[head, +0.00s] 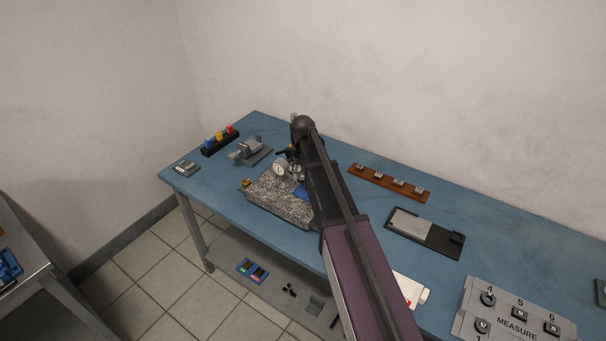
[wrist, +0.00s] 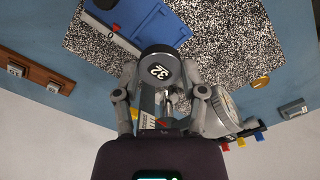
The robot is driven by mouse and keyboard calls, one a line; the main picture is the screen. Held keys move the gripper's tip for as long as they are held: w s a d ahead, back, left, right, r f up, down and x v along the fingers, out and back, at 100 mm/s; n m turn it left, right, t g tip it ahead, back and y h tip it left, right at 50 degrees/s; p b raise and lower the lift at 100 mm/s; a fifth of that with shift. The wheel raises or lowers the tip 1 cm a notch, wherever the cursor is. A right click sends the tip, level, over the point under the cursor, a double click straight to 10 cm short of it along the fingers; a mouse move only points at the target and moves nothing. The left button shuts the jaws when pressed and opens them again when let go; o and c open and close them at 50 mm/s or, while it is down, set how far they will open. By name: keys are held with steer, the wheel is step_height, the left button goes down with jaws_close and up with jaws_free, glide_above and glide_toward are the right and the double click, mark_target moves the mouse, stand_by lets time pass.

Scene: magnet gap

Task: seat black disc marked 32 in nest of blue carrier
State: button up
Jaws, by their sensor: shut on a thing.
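The black disc marked 32 (wrist: 160,71) is between the fingertips of my gripper (wrist: 161,80) in the wrist view, its white number facing the camera. My gripper is shut on it. The blue carrier (wrist: 150,22) lies on the speckled granite block (wrist: 225,45), just beyond the disc in the wrist view and partly cut off by the top edge. I cannot make out its nest clearly. In the head view a small part of the blue carrier (head: 300,192) shows beside my arm, which hides the rest and the disc. The disc appears apart from the carrier.
A round dial gauge (wrist: 228,108) stands close to my gripper's right side in the wrist view. The granite block (head: 268,197) rests on the blue table (head: 222,188). A grey fixture (head: 250,151), a wooden rack (head: 388,184) and a dark tray (head: 437,236) stand around it.

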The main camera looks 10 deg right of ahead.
mark_target(302, 191)
steer(key=shift+f+b, duration=2.4)
steer(key=shift+f, duration=0.15)
steer(key=shift+f, duration=0.25)
steer(key=o, duration=1.2)
steer(key=shift+c, duration=0.2)
steer(key=c, duration=0.5)
steer(key=shift+r, duration=0.1)
steer(key=shift+r+p, duration=2.05)
steer(key=shift+r, duration=0.15)
